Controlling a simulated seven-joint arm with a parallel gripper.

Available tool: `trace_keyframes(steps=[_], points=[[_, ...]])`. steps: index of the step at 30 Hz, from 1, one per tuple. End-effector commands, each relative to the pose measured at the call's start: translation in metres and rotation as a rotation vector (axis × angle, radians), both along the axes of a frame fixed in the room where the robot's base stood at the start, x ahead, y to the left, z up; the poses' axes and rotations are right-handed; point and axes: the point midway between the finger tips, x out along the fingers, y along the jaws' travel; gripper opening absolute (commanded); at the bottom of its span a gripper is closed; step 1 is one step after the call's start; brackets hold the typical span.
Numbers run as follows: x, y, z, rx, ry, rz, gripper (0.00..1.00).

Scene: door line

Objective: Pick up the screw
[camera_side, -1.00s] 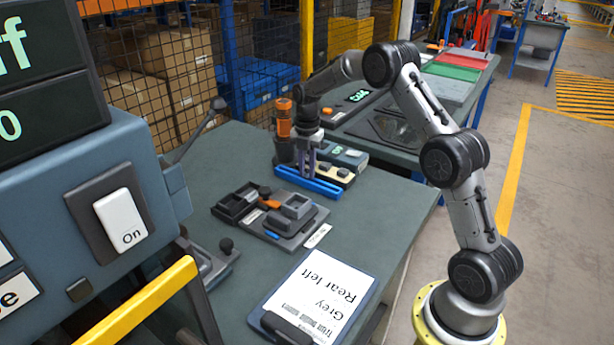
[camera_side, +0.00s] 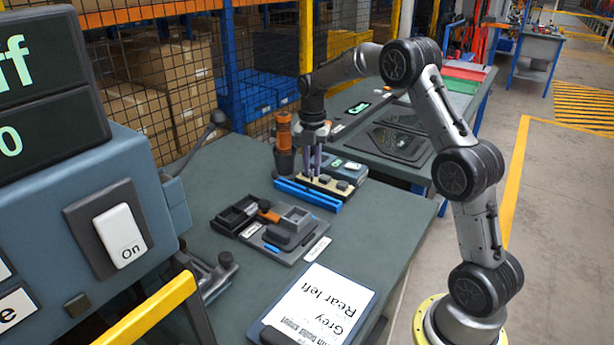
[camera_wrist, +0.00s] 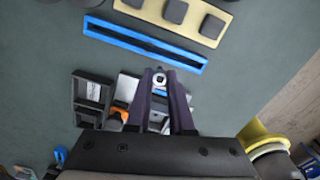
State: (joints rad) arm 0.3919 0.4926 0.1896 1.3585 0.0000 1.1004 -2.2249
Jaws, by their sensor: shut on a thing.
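My gripper (camera_side: 314,174) points down over the grey bench, near the blue slotted rail (camera_side: 306,196) and the beige strip. In the wrist view my gripper (camera_wrist: 160,80) has its two dark fingers nearly together at the tips. A small pale screw (camera_wrist: 160,77) sits between the tips, seen as a round head with a dark hole. The fingers are shut on it. In the wrist view the blue rail (camera_wrist: 110,33) lies ahead of the fingertips, apart from them. The screw is too small to make out in the side view.
The beige strip (camera_wrist: 193,19) with dark blocks lies beyond the rail. An orange-topped tool (camera_side: 284,131) stands left of my gripper. A dark fixture tray (camera_side: 250,232) and a clipboard (camera_side: 325,300) are nearer. A control box (camera_side: 125,190) fills the left. Bare bench lies right of the rail.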

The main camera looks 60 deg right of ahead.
Motion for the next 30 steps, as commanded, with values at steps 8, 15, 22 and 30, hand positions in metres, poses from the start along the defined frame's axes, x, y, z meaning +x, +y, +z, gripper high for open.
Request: trace_keyframes(steps=[8, 15, 22, 30], points=[[-0.056, 0.023, 0.046, 0.0, -0.002, 0.0, 0.0], [-0.091, 0.037, 0.061, -0.001, -0.001, 0.0, 0.0], [-0.104, 0.043, 0.067, 0.0, 0.001, 0.0, 0.0], [-0.105, 0.043, 0.068, 0.001, 0.001, 0.0, 0.0]])
